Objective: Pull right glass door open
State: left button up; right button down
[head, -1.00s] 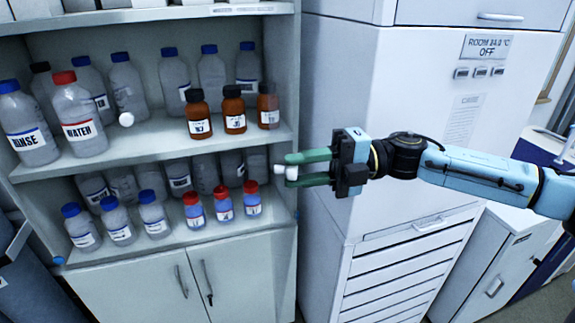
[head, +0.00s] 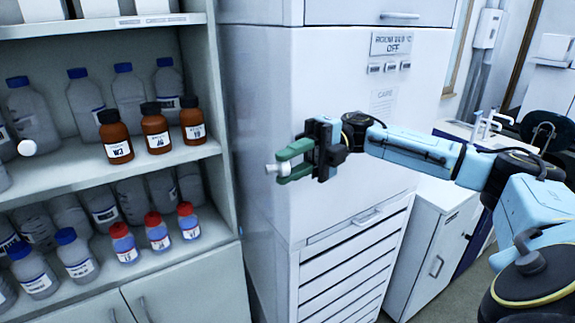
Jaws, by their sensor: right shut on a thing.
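A small white knob (head: 271,168) is held between the green fingers of my right gripper (head: 284,165). It appears in front of the white cabinet to the right of the shelf, out past the shelf's right side wall. The knob appears to be the right glass door's handle. The clear pane itself can hardly be made out, so its exact angle cannot be told. A second white knob (head: 27,148), apparently the left door's, is in front of the shelf at the left. My left gripper is not in view.
The shelf unit (head: 190,210) holds brown bottles (head: 155,128), red-capped bottles (head: 157,231) and clear blue-capped bottles (head: 77,253). A tall white cabinet (head: 290,80) with drawers stands close beside it. A lower white cabinet (head: 432,245) is farther right.

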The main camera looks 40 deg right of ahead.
jog(key=c, duration=1.1)
grip_release()
jog(key=shift+w, duration=0.1)
